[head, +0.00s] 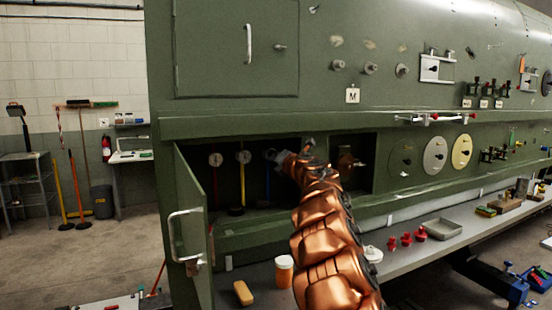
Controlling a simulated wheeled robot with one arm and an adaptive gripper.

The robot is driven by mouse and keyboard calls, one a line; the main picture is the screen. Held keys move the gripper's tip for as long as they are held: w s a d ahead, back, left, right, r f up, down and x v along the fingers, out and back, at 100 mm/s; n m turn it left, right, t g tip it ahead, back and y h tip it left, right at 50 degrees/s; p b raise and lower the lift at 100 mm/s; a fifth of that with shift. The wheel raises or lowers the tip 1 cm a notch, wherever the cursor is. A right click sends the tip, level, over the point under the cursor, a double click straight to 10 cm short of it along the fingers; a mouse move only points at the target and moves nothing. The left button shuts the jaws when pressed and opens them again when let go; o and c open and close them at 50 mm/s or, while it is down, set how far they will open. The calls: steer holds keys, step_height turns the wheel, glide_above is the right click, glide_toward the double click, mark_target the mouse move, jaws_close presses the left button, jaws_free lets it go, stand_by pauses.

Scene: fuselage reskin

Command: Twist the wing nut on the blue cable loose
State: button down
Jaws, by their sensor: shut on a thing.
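An open compartment in the green fuselage panel holds a red cable (216,184), a yellow cable (242,184) and a blue cable (267,184), hanging side by side. Round pale fittings top the red and yellow cables. My copper arm reaches up from the bottom of the head view into the compartment. My gripper (274,156) is at the top of the blue cable, shut on the wing nut there. The wing nut is mostly hidden by the gripper, and its turn angle cannot be told.
The compartment's green door (190,205) stands open at the left, with a pale handle. A partition and a brown knob (347,162) are right of my gripper. Below, a grey bench (395,250) carries red fittings (406,239), an orange-white jar (284,272) and a metal tray (444,229).

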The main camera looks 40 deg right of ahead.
stand_by(0.7)
steer(key=c, duration=1.1)
jaws_free()
steer(key=shift+s, duration=0.1)
steer(key=v, duration=1.2)
